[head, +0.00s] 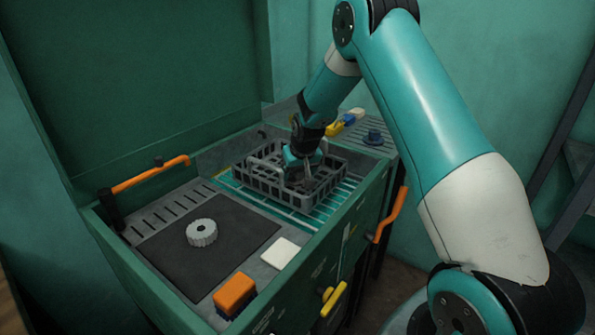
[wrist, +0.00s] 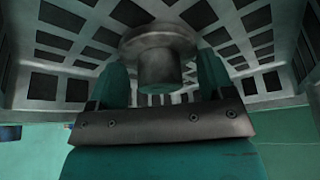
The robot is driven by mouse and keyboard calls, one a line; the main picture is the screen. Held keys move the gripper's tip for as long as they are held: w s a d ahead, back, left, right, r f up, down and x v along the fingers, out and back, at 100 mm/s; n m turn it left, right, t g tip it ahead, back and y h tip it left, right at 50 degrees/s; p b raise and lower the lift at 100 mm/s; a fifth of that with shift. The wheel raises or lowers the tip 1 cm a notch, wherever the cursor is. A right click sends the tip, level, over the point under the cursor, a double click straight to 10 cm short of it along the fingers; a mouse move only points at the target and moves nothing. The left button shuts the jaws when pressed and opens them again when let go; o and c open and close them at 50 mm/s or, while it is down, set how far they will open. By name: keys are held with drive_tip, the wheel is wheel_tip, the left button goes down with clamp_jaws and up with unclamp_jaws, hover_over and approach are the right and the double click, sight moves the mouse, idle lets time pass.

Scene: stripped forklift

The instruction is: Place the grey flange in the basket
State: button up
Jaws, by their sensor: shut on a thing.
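The grey flange (wrist: 158,55), a round disc with a short cylinder, is between the fingers of my gripper (wrist: 160,82) in the wrist view. My gripper is shut on it. In the head view my gripper (head: 303,174) points down inside the outline of the dark grey slatted basket (head: 262,190). The basket's grid also surrounds the flange in the wrist view (wrist: 262,85). The flange is mostly hidden in the head view. I cannot tell whether it touches the basket floor.
The basket stands on a wire rack in the green open box. A light grey toothed wheel (head: 202,233) lies on a black mat, with an orange block (head: 234,294) and a white block (head: 281,253) nearby.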

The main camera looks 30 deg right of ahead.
drive_tip(key=o, duration=1.1)
drive_tip(key=v, duration=1.1)
drive_tip(key=s+a+r+n+y, duration=0.1)
drive_tip(key=s+a+r+n, duration=0.1)
drive_tip(key=s+a+r, duration=0.35)
drive_tip(key=s+a+r+n+g+y, duration=0.1)
drive_tip(key=s+a+n, duration=0.1)
drive_tip(key=s+a, duration=0.5)
drive_tip(key=s+a+r+n+g+y, duration=0.1)
drive_tip(key=s+a+n+g+y, duration=0.1)
drive_tip(key=s+a, duration=0.4)
drive_tip(key=s+a+r+n+g+y, duration=0.1)
drive_tip(key=s+a+n, duration=0.3)
drive_tip(key=s, duration=1)
drive_tip(key=shift+s+a, duration=0.15)
drive_tip(key=shift+a, duration=1.65)
